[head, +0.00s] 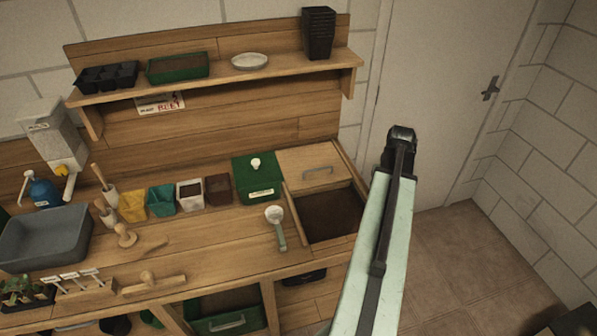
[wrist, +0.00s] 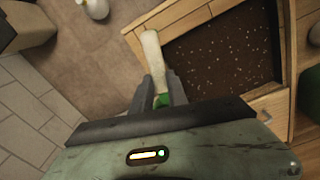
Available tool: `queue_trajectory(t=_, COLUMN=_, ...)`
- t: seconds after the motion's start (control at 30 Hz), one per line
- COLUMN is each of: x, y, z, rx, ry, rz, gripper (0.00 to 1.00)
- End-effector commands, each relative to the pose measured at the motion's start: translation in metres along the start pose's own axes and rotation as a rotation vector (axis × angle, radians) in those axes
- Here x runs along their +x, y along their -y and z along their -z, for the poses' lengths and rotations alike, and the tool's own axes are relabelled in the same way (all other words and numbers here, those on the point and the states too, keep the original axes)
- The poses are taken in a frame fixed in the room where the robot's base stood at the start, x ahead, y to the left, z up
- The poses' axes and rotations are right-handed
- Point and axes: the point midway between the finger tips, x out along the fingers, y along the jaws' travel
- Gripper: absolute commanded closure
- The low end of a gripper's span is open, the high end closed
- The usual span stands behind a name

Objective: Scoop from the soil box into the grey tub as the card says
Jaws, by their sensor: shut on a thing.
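The soil box (head: 330,214) is a wooden bin with dark soil, set in the bench's right end. It also shows in the wrist view (wrist: 222,50). The grey tub (head: 45,238) stands at the bench's left. A scoop (head: 277,226) with a pale round cup and pale green handle lies just left of the soil box. A card (head: 161,103) under the shelf has the word BEET; its smaller print is unclear. My gripper (wrist: 158,88) is shut on a cream rod-shaped thing (wrist: 151,50) with a green lower part, beside the soil box edge. My arm hides it in the head view.
A lid with a handle (head: 318,169) covers the soil box's rear. A green box (head: 257,178) stands to its left. Several small pots (head: 190,194), a wooden stamp (head: 124,235) and labels (head: 75,281) lie between box and tub. Floor (head: 455,255) is open at right.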

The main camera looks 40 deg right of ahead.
Motion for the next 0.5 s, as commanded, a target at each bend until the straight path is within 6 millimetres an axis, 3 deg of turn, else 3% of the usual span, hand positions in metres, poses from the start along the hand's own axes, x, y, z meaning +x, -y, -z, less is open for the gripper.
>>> queue_trajectory(t=0.37, x=0.0, y=0.008, z=0.004, rx=-0.012, ry=0.001, rz=0.0, gripper=1.0)
queue_trajectory(t=0.5, x=0.002, y=0.021, z=0.011, rx=0.097, ry=0.027, rz=0.002, gripper=1.0)
